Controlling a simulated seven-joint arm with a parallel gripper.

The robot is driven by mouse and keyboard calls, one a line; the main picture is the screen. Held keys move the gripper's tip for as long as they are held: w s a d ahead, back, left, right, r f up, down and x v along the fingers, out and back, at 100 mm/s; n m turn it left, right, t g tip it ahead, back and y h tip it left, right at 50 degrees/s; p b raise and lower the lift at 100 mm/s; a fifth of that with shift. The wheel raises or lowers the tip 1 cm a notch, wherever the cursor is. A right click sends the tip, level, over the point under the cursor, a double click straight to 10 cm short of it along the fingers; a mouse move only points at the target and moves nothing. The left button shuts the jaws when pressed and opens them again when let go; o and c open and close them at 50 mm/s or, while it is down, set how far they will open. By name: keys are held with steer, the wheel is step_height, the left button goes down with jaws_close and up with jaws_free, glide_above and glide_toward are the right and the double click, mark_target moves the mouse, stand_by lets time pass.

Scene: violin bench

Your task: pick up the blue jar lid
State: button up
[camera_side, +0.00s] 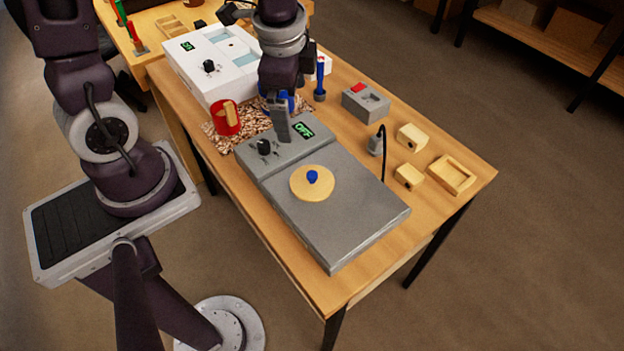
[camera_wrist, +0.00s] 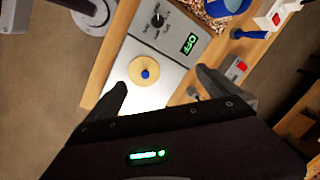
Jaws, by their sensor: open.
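The lid is a round, pale wooden disc (camera_side: 299,188) with a blue knob (camera_side: 312,177) on top. It lies flat on the grey plate of a device (camera_side: 345,215). The disc (camera_wrist: 137,66) and its blue knob (camera_wrist: 145,74) also show in the wrist view, between my spread fingers. My gripper (camera_side: 283,136) is open and empty, and points down near the device's control panel. In the wrist view my gripper (camera_wrist: 161,77) has its two fingers on either side of the lid in the picture, apart from it. A blue jar (camera_side: 286,97) stands partly hidden behind my gripper.
A red jar (camera_side: 225,119) stands on a speckled mat left of my gripper. A white machine (camera_side: 205,75) is behind. A blue-handled tool (camera_side: 320,80), grey box (camera_side: 366,103) and pale wooden blocks (camera_side: 411,136) line the right side. A black cable rises beside the plate.

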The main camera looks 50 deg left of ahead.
mark_target(312, 174)
steer(key=d+f+m, duration=0.1)
steer(key=f, duration=0.2)
steer(key=w+d+f+m+g+h, duration=0.1)
steer(key=f+m, duration=0.1)
steer(key=f, duration=0.2)
steer(key=d+f+m, duration=0.1)
steer(key=f, duration=0.2)
steer(key=shift+w+d+f+g+h, duration=0.15)
steer(key=shift+w+f+g+h, duration=0.15)
steer(key=shift+w+g, duration=0.1)
steer(key=f, duration=0.6)
steer(key=shift+s+d+f, duration=0.1)
steer(key=shift+d+f, duration=0.2)
steer(key=shift+c, duration=0.4)
steer(key=c, duration=1.1)
